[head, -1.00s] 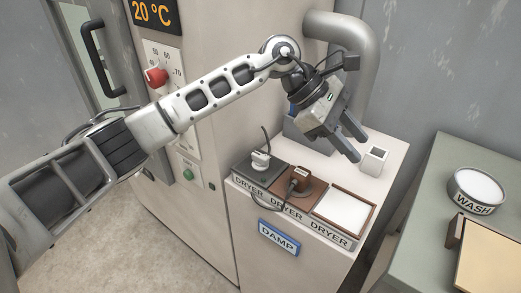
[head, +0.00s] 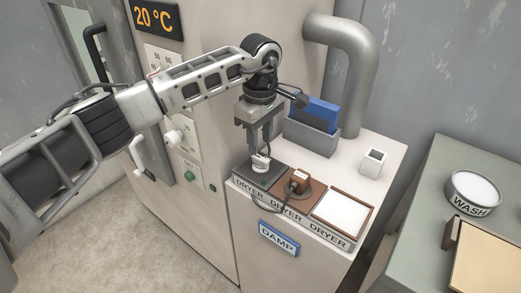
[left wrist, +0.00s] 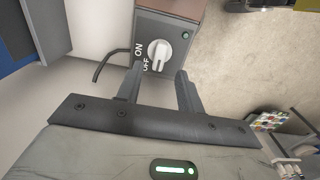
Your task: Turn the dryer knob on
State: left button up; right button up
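The dryer knob (head: 261,162) is white and sits on a dark box (head: 247,174) at the left end of the row labelled DRYER. In the left wrist view the white knob (left wrist: 159,52) shows beside the words ON and OFF, its ridge running roughly up and down the picture, its lower end nearer OFF. My left gripper (head: 262,147) points down just above the knob. In the left wrist view its two fingers (left wrist: 158,86) are apart with nothing held between them, the knob just past their tips. My right gripper is not in view.
A brown unit (head: 298,182) with a cable and a white-filled tray (head: 342,213) stand right of the dark box. Behind are a grey holder with a blue item (head: 315,115) and a small white cup (head: 372,163). A thick pipe (head: 350,70) rises at the back.

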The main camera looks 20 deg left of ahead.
aim_at(261, 158)
pick_arm(q)
notch_tip(261, 158, down, 5)
jog(key=shift+f+p, duration=0.1)
jog(key=shift+p, duration=0.2)
grip_shut()
